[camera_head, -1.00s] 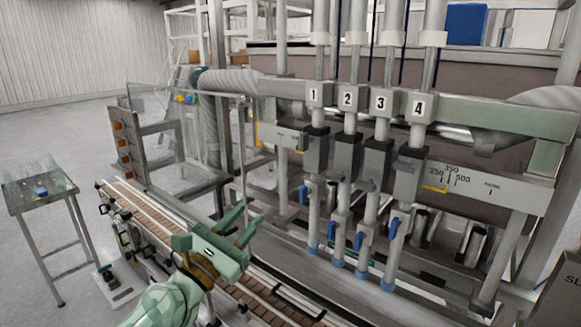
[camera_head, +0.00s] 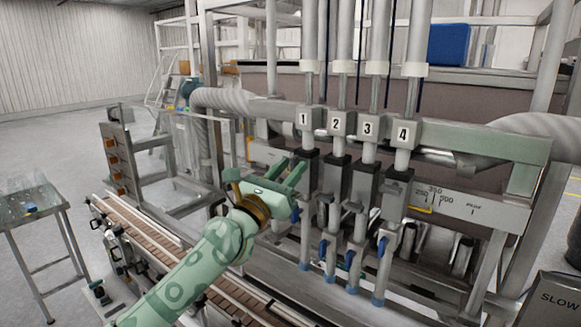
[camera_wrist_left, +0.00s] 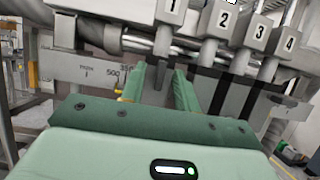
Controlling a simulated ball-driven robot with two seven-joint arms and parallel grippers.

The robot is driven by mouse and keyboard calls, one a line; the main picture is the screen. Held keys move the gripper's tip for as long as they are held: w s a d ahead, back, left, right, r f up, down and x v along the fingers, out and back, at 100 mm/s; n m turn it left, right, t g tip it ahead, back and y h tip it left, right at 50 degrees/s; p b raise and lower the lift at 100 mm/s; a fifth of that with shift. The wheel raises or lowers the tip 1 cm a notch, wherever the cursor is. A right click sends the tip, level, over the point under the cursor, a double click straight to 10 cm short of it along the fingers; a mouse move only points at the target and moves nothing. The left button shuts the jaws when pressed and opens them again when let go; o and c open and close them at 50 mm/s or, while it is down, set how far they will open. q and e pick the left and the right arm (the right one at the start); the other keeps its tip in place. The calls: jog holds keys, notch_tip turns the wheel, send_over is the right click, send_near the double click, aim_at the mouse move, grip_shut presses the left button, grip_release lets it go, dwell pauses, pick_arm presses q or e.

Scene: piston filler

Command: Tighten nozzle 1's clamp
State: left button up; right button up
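Nozzle 1 (camera_head: 305,245) is the leftmost of the upright filling nozzles, below the block labelled 1 (camera_head: 304,119). A dark block (camera_head: 309,165) sits on it under the label, and a blue handle (camera_head: 295,215) shows lower on it. Which part is the clamp I cannot tell for sure. My left gripper (camera_head: 291,172) is raised just in front of nozzle 1's dark block, fingers apart. In the left wrist view, the left gripper's fingers (camera_wrist_left: 159,85) are open, with nozzle 1's dark block (camera_wrist_left: 155,82) seen in the gap. Contact cannot be judged. My right gripper is not in view.
Nozzles 2, 3 and 4 stand close on the right, with blue handles (camera_head: 349,257). A conveyor (camera_head: 150,246) runs below my left arm. A scale plate (camera_head: 445,203) is on the machine. A small table (camera_head: 40,212) stands at the left with open floor around it.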

pick_arm(q)
jog(key=shift+w+d+r, duration=0.15)
jog(key=shift+w+d, duration=0.1)
grip_shut()
